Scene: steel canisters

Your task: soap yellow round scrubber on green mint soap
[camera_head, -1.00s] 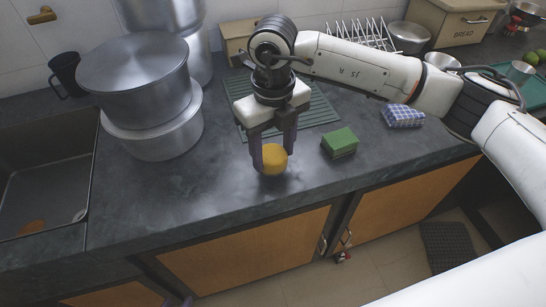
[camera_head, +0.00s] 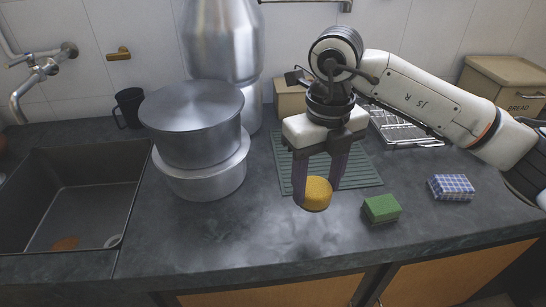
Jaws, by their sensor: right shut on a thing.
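The yellow round scrubber (camera_head: 317,194) is held between the fingers of my right gripper (camera_head: 320,188), which points down over the counter. It is close to the counter top; I cannot tell whether it touches. A green block (camera_head: 381,208), which looks like the mint soap, lies on the counter just right of the scrubber and apart from it. Part of the scrubber's left side is hidden by a finger. My left gripper is not in view.
A green ribbed mat (camera_head: 361,166) lies behind the gripper. A blue checked block (camera_head: 452,187) lies at right. Stacked steel pots (camera_head: 196,125) stand at left, beside the sink (camera_head: 80,205). A wire rack (camera_head: 405,128) and a bread box (camera_head: 505,85) stand behind. The front counter is clear.

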